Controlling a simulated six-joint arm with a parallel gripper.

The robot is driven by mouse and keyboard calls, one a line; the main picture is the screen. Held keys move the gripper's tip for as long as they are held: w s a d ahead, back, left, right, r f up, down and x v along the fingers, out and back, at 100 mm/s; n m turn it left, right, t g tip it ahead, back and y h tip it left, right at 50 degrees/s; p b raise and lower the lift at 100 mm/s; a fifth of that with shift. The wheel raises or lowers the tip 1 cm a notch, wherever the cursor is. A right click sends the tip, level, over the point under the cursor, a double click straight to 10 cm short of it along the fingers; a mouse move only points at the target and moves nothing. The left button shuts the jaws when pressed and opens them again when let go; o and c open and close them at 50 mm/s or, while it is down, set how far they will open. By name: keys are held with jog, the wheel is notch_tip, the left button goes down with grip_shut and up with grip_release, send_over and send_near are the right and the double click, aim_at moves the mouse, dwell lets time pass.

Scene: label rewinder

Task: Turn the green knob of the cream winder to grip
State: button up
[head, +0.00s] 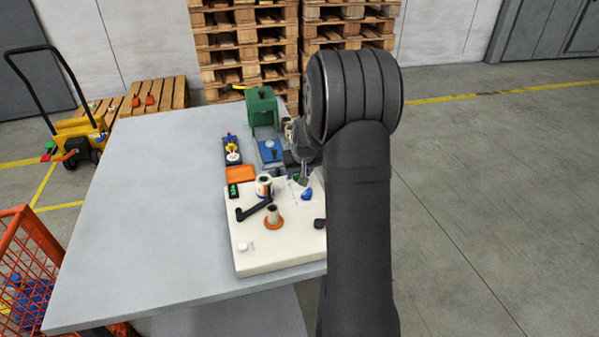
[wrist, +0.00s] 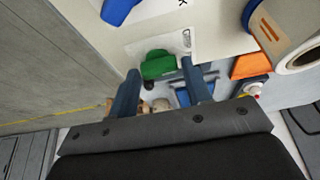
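The cream winder (head: 262,250) lies on the grey table, and its top also shows in the wrist view (wrist: 215,40). Its green knob (wrist: 158,64) is near the winder's edge in the wrist view, with a small printed mark beside it. In the head view the knob is mostly hidden by my arm. My gripper (wrist: 160,68) is open, one finger on each side of the green knob, with small gaps seeming to show. I cannot tell the finger height over the knob. My gripper is small in the head view (head: 303,181).
A blue knob (head: 307,194), a label roll (head: 264,185), a black crank (head: 254,209) and an orange-based spindle (head: 273,217) stand on the winder. Behind it are an orange tray (head: 240,174), a blue fixture (head: 270,151) and a green machine (head: 262,107). The table's left side is clear.

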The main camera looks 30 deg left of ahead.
jog(key=c, duration=0.6)
jog(key=shift+o, duration=0.2)
jog(key=shift+n, duration=0.3)
jog(key=n+g, duration=0.1)
jog(key=n, duration=0.1)
jog(key=shift+w+n+y, duration=0.15)
jog(key=shift+n+y, duration=0.15)
jog(key=shift+y, duration=0.1)
jog(key=shift+d+n+g+y, duration=0.15)
jog(key=shift+n+g, duration=0.25)
jog(key=shift+n, duration=0.55)
jog(key=shift+a+n+g+y, duration=0.15)
jog(key=shift+n+g, duration=0.25)
jog(key=shift+n, duration=0.55)
jog(key=shift+o, duration=0.2)
jog(key=shift+c, duration=0.2)
jog(key=o, duration=1)
jog(key=shift+d, duration=0.1)
jog(key=shift+r, duration=0.15)
